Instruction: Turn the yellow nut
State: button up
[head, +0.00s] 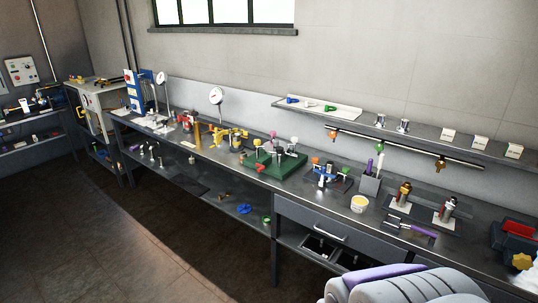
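Several yellow parts show in the head view, and I cannot tell for sure which is the yellow nut. A lobed yellow piece (522,262) sits at the far right edge, below a red and dark device (516,236). A cluster of yellow fittings (230,137) stands on the long grey workbench (335,203), left of a green base (280,166) that carries several coloured knobs. The parts are too small to make out threads or fine shape. My gripper is not in view. A grey and purple rounded part of my own body fills the bottom right.
A wall shelf (440,131) with valves and cards runs above the bench. A drawer (325,229) and a lower shelf (222,193) with loose parts are below it. A pale cup (359,203) stands near the front edge. The dark floor (110,235) at left is clear.

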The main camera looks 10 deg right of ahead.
aim_at(257, 142)
jog(key=i+j+z, duration=0.1)
jog(key=i, duration=0.4)
jog(key=i+j, duration=0.3)
jog(key=i, duration=0.2)
jog(key=i+j+z, duration=0.15)
jog(key=i, duration=0.35)
jog(key=i+j, duration=0.3)
jog(key=i, duration=0.2)
jog(key=z, duration=0.05)
